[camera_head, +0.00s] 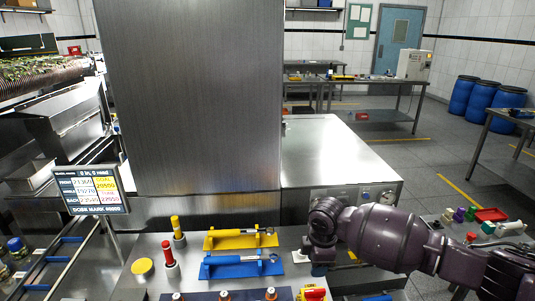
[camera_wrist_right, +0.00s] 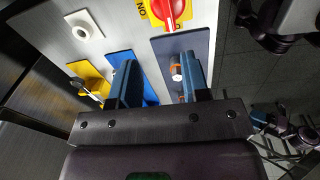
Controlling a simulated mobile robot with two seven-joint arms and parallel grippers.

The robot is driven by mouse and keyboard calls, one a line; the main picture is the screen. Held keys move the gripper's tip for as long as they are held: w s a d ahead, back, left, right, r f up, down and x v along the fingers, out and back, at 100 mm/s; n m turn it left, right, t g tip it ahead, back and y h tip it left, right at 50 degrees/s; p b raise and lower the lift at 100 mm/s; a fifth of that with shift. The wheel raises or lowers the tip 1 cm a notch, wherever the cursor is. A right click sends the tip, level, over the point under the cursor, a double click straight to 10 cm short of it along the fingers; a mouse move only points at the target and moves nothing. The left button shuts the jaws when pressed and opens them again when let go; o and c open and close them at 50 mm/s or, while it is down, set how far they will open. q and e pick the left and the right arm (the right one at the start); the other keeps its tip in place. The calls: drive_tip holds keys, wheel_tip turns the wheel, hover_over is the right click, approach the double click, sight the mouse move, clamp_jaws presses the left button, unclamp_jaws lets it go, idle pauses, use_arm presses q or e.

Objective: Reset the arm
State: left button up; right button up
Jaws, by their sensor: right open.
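My right arm (camera_head: 390,238) comes in from the right in the head view, over the right part of the metal worktop. My right gripper (camera_head: 318,262) points down at its end, just right of the blue plate (camera_head: 218,271). In the right wrist view the gripper (camera_wrist_right: 160,82) has its two blue fingers apart, with nothing held between them. A dark plate with a silver and orange post (camera_wrist_right: 176,70) lies beyond the fingers, close to one finger in the picture. My left gripper is not in view.
A yellow plate (camera_head: 215,243) holds a lever-like part. A red rotary switch (camera_wrist_right: 172,12) is on a yellow base. Red (camera_head: 168,254) and yellow (camera_head: 177,228) posts stand left. A screen (camera_head: 92,190) stands far left. A tall metal cabinet (camera_head: 190,100) rises behind.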

drive_tip(key=w+a+r+m+t+y, duration=0.3)
drive_tip(key=w+a+r+t+y, duration=0.25)
drive_tip(key=a+r+t, duration=0.3)
drive_tip(key=s+d+f+m+t+h, duration=0.1)
drive_tip(key=s+d+f+m, duration=0.3)
drive_tip(key=s, duration=0.6)
drive_tip(key=s+d+f+m+t+h, duration=0.1)
drive_tip(key=s+d+f+m+h, duration=0.2)
drive_tip(key=s+d+f, duration=0.6)
drive_tip(key=s+d+f+m+t+h, duration=0.1)
drive_tip(key=s+d+f+m, duration=0.5)
drive_tip(key=s, duration=0.7)
drive_tip(key=shift+s+d+f+m+h, duration=0.25)
drive_tip(key=shift+d+f+m+h, duration=0.05)
drive_tip(key=shift+d+f+h, duration=0.3)
